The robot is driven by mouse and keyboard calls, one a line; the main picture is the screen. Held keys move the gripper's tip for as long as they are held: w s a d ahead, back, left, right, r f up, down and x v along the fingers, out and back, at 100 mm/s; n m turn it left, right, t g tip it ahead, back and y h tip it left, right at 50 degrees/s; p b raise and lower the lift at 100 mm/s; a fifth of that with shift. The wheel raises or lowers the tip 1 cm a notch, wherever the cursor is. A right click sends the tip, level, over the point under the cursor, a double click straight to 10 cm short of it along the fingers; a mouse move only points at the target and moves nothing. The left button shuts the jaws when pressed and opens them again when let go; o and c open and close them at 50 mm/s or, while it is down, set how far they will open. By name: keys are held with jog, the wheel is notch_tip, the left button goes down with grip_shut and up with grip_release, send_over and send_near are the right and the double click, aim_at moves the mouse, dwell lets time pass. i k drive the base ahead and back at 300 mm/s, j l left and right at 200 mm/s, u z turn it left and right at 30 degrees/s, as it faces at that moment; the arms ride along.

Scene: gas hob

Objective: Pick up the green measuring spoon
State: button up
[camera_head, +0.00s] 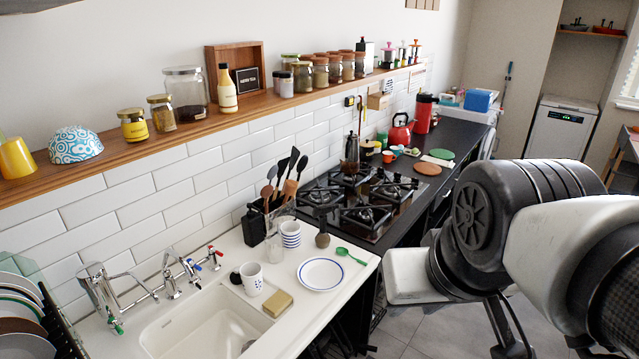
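The green measuring spoon (351,256) lies on the white counter between the round blue-rimmed plate and the gas hob. Its bowl is at the left and its handle runs down to the right. Nothing touches it that I can see. My arm fills the right side of the view, to the right of the spoon and apart from it. I cannot make out my gripper's fingertips clearly, so its opening does not show. I see nothing held.
A blue-rimmed plate (321,274) sits just left of the spoon. A dark wooden-looking utensil (322,236), striped bowls (290,234) and a utensil holder (254,225) stand behind. The gas hob (362,204) is beyond. The counter's front edge is close to the spoon.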

aim_at(341, 250)
jog(key=j+u, duration=0.1)
jog(key=u, duration=1.55)
jog(key=z, duration=1.75)
jog(key=i+l+u, duration=0.4)
jog(key=i+l, duration=0.15)
jog(key=i+l+u, duration=0.2)
jog(key=l, duration=0.25)
jog(key=i+l+u, duration=0.2)
jog(key=l, duration=0.2)
jog(key=i+l+u, duration=0.2)
jog(key=l, duration=0.25)
